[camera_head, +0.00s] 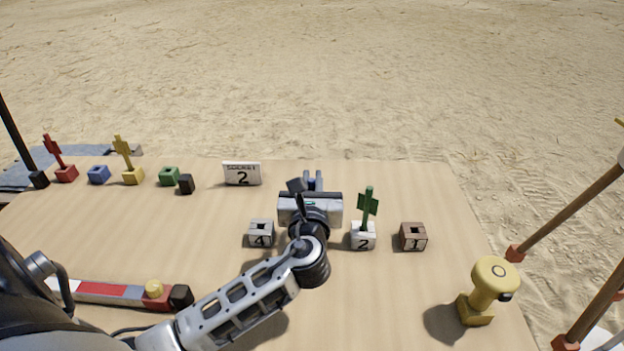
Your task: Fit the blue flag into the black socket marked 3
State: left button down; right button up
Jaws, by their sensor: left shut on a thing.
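My left gripper (308,186) is over the middle of the table, in the row of numbered sockets, between the white socket marked 4 (261,233) and the white socket marked 2 (362,236). It is shut on the blue flag, which is mostly hidden by the gripper; only small dark and bluish parts show at the fingers. The black socket marked 3 does not show; my gripper and wrist cover the gap between sockets 4 and 2. I cannot tell whether the flag touches a socket. My right gripper is out of view.
A green flag (368,200) stands upright in socket 2. The brown socket marked 1 (413,237) is empty. At the back left are red (52,150) and yellow (123,150) flags in blocks, empty blue (98,174) and green (169,176) blocks, and a sign (242,174). A yellow tool (492,280) stands front right.

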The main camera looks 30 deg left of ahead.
pick_arm(q)
jog(key=shift+f+b, duration=0.45)
jog(key=shift+f, duration=0.3)
jog(key=c, duration=1.4)
grip_release()
jog(key=b+v, duration=0.1)
jog(key=v, duration=1.5)
jog(key=shift+r, duration=0.1)
